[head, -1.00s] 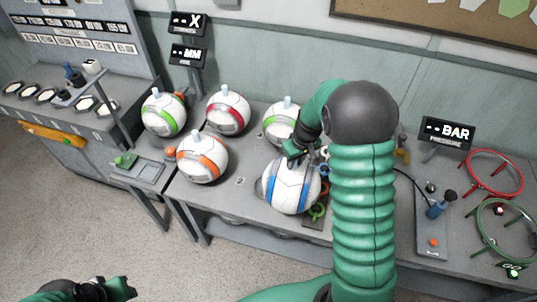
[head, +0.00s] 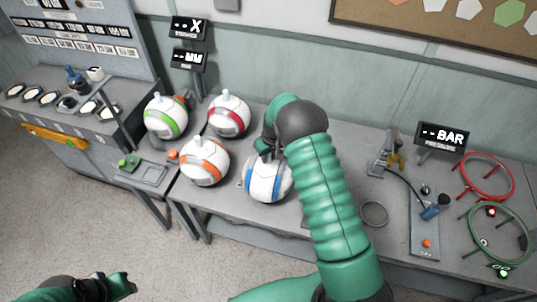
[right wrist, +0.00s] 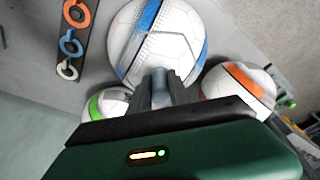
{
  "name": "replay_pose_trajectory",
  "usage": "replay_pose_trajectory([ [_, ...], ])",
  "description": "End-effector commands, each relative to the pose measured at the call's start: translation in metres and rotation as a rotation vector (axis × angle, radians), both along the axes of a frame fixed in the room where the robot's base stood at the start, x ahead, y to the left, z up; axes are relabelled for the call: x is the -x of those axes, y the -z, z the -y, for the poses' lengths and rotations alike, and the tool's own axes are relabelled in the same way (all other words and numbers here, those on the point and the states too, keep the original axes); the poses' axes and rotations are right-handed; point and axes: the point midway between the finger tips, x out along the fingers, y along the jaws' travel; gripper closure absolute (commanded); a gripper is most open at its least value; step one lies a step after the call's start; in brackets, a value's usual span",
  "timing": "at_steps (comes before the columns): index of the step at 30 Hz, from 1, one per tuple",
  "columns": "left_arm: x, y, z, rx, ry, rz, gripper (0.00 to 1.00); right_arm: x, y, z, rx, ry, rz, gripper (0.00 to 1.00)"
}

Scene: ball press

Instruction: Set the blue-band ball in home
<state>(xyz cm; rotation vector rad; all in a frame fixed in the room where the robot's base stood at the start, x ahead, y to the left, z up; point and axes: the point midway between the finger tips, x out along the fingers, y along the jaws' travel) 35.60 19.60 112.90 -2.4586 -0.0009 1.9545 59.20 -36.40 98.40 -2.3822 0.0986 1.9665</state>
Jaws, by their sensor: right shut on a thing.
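The blue-band ball (head: 268,178) is white with blue stripes and is at the front middle of the table in the head view. My right gripper (head: 266,146) is shut on its top stem; the right wrist view shows the fingers (right wrist: 162,88) closing there, with the ball (right wrist: 155,42) beyond. I cannot tell whether the ball touches the table. My left gripper (head: 118,284) is at the lower left, away from the table, and its jaw state is unclear.
An orange-band ball (head: 204,160), red-band ball (head: 229,116) and green-band ball (head: 165,117) stand to the left. A grey ring (head: 374,213) lies to the right of my arm. Red (head: 487,177) and green (head: 500,233) ring stands are at the far right.

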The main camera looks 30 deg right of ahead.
Motion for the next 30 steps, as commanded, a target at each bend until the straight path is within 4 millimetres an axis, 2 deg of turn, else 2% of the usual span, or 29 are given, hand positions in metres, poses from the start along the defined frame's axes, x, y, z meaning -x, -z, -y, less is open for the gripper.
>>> replay_pose_trajectory([
  [6, 0.0, 0.005, 0.0, 0.0, 0.0, 0.0, 0.64, 0.0, 0.004, 0.0, 0.0, 0.0, 0.002, 1.0],
  [7, 0.0, 0.003, 0.0, 0.0, 0.0, 0.0, 0.64, 0.0, 0.003, 0.0, 0.0, 0.0, 0.0, 0.73],
  [11, 0.0, 0.003, 0.0, 0.0, 0.0, 0.0, 0.64, 0.0, 0.003, 0.0, 0.0, 0.0, -0.001, 0.56],
  [19, 0.0, 0.003, 0.0, 0.0, 0.0, 0.0, 0.64, 0.0, 0.003, 0.0, 0.0, 0.0, -0.001, 0.55],
  [21, 0.0, -0.001, 0.0, 0.0, 0.0, 0.0, 0.64, 0.0, -0.002, 0.0, 0.0, 0.0, 0.0, 0.55],
  [23, 0.0, 0.003, 0.0, 0.0, 0.0, 0.0, 0.64, 0.0, -0.005, 0.0, 0.0, 0.0, 0.001, 0.55],
  [26, 0.0, 0.009, 0.0, 0.0, 0.0, 0.0, 0.64, 0.004, -0.024, 0.0, 0.002, -0.001, 0.005, 0.55],
  [30, 0.0, 0.017, 0.0, 0.0, 0.0, 0.0, 0.64, 0.011, -0.06, -0.001, 0.001, 0.0, 0.005, 0.55],
])
